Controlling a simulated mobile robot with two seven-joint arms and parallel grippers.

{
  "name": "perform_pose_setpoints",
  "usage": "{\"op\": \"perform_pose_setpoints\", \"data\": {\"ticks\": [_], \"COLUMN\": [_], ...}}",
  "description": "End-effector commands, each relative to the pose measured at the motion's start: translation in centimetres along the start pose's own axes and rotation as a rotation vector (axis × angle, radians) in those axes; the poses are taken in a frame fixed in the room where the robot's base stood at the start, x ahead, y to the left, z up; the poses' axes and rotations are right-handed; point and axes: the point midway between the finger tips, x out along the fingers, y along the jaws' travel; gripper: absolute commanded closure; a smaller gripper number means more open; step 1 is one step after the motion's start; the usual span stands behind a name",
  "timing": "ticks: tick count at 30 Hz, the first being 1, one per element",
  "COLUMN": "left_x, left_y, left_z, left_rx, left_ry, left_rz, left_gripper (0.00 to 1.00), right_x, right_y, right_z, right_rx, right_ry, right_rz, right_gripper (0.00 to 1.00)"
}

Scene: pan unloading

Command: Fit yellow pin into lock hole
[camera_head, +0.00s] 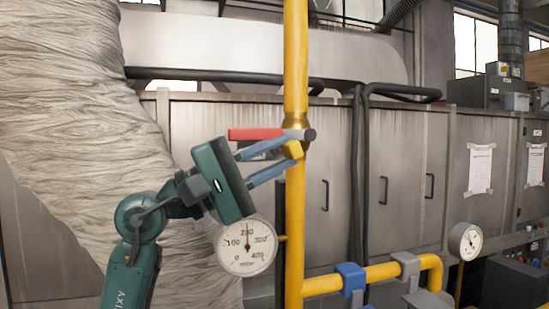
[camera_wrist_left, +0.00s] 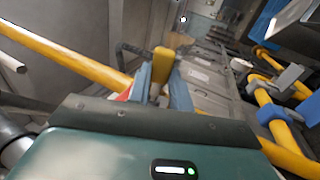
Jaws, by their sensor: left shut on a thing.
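My left gripper (camera_head: 292,149) has its blue fingers shut on the yellow pin (camera_head: 293,150), just below the valve's red handle. In the left wrist view the yellow pin (camera_wrist_left: 162,62) stands out between the fingertips (camera_wrist_left: 160,88). The red handle (camera_head: 257,134) lies level to the left of the brass valve body (camera_head: 297,122) on the vertical yellow pipe (camera_head: 295,55). The pin appears close to the pipe and valve; I cannot tell whether it touches them. The lock hole cannot be made out. My right gripper is not in view.
A round pressure gauge (camera_head: 246,247) sits just below my left gripper. A lower yellow pipe (camera_head: 385,273) with blue and grey fittings runs right. Another gauge (camera_head: 466,241) is farther right. Metal cabinets (camera_head: 400,190) stand behind, and a wrapped bulky form (camera_head: 70,90) fills the left.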

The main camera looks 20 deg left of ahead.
Motion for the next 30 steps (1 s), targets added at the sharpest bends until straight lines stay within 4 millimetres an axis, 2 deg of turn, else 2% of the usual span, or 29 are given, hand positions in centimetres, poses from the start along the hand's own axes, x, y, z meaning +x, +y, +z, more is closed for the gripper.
{"op": "perform_pose_setpoints", "data": {"ticks": [12, 13, 21, 30], "left_x": [0.01, 0.01, 0.0, 0.0], "left_y": [0.02, 0.02, 0.01, -0.01], "left_z": [-0.45, -0.45, -0.44, -0.46], "left_rx": [0.001, 0.001, 0.0, 0.0], "left_ry": [0.0, 0.0, 0.0, 0.001], "left_rz": [0.001, 0.001, 0.001, 0.0], "left_gripper": [1.0, 0.77, 0.55, 0.54], "right_x": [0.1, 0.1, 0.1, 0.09], "right_y": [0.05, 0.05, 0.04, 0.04], "right_z": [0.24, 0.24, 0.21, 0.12], "right_rx": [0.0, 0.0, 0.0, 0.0], "right_ry": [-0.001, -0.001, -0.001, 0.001], "right_rz": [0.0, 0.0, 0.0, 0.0], "right_gripper": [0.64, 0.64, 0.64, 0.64]}}
